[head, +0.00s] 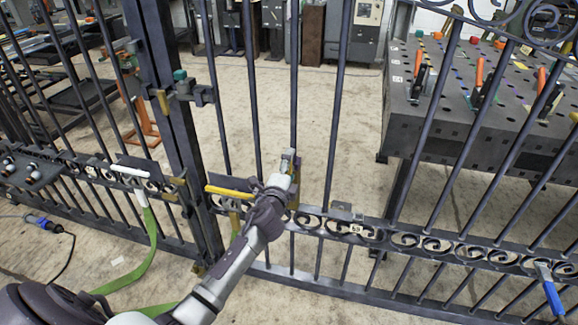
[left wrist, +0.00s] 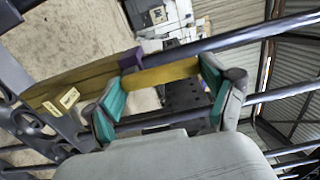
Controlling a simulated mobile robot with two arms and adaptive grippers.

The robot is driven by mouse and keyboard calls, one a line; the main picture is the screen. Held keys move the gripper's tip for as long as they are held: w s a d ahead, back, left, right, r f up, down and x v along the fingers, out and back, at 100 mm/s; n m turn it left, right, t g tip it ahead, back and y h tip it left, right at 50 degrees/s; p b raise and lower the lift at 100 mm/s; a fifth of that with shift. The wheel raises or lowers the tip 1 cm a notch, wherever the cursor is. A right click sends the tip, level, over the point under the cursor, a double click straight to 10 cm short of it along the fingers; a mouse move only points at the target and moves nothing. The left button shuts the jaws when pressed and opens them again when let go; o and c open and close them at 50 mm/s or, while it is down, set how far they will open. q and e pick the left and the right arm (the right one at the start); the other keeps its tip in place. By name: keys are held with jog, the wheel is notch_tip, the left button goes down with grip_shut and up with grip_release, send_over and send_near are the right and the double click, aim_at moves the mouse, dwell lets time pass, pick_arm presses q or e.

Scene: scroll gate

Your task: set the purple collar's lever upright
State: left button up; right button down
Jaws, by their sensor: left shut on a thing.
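In the left wrist view the purple collar (left wrist: 130,60) sits at the edge of a brass-coloured plate (left wrist: 80,84) with small tags. A yellow lever bar (left wrist: 160,75) runs from beside the collar across the gap between my left gripper's teal-padded fingers (left wrist: 163,86). The fingers are shut on this bar. In the head view my left gripper (head: 289,161) is at the gate's bars, just above the scrollwork rail. It and the wrist hide the collar and most of the lever there, so I cannot tell the lever's angle. My right gripper is not in view.
A yellow handle (head: 230,192) lies level on the gate left of my gripper. A thick post (head: 166,110) carries a teal-capped latch (head: 181,76). A green strap (head: 146,240) hangs at left. A blue handle (head: 552,298) is at lower right. A dark perforated table (head: 460,125) stands behind the gate.

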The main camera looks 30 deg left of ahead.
pick_arm(q)
jog(key=o, duration=1.5)
jog(key=v, duration=1.2)
jog(key=shift+f, duration=0.1)
